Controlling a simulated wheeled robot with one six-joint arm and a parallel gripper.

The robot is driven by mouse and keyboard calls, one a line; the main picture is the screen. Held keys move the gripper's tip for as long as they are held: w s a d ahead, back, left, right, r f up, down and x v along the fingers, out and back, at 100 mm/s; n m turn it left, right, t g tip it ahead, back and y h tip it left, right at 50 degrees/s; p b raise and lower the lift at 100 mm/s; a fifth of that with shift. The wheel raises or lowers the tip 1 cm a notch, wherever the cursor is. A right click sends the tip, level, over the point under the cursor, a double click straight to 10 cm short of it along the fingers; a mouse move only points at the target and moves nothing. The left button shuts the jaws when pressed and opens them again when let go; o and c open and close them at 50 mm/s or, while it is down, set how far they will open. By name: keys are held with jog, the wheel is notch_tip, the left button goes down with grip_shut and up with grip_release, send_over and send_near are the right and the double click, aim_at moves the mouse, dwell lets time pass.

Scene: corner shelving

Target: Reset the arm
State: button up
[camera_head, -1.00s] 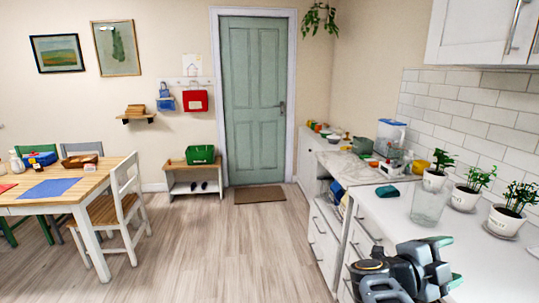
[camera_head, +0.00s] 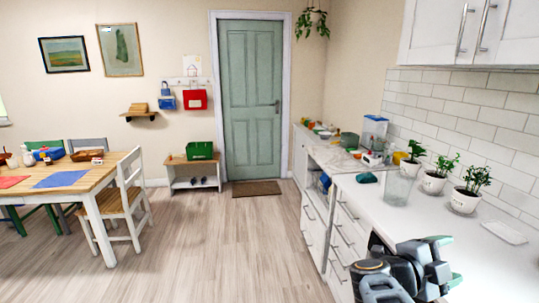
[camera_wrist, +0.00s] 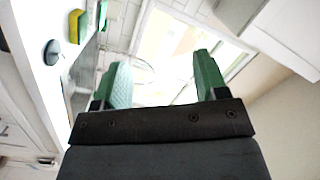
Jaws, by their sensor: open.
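My arm is folded low at the bottom right of the head view, beside the white counter. My gripper shows in the wrist view (camera_wrist: 160,85) with its two green fingers apart and nothing between them. Beyond the fingers a bright window and wall are seen at a tilt.
The white counter (camera_head: 400,220) runs along the right with a clear glass vase (camera_head: 397,188) and potted plants (camera_head: 465,198). A wooden table (camera_head: 105,172) and chair (camera_head: 125,205) stand at left. The floor (camera_head: 230,240) between is clear, up to a green door (camera_head: 251,100).

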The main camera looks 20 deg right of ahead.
jog(key=w+a+f+n+t+y, duration=0.2)
jog(key=w+n+t+y, duration=0.2)
jog(key=w+n+t, duration=0.4)
jog(key=w+a+f+n+t+y+p, duration=0.1)
jog(key=w+a+f+n+t+y, duration=0.1)
jog(key=w+a+n+y, duration=0.3)
jog(key=w+a+f+n+t+y, duration=0.1)
jog(key=w+a+f+n+y, duration=0.15)
jog(key=a+n+y, duration=0.35)
jog(key=s+a+f+n+g+y+p, duration=0.1)
jog(key=s+a+n+g, duration=0.2)
jog(key=a, duration=0.4)
jog(key=s+a+f+n+g+y+p, duration=0.1)
jog(key=s+a+n+g+y+p, duration=0.1)
jog(key=s+a+n+g, duration=0.2)
jog(key=s+a+n, duration=0.1)
jog(key=a+n, duration=0.2)
jog(key=a, duration=0.1)
jog(key=shift+f, duration=0.35)
jog(key=shift+s+a+n, duration=0.1)
jog(key=shift+a+n, duration=0.2)
jog(key=shift+c, duration=0.3)
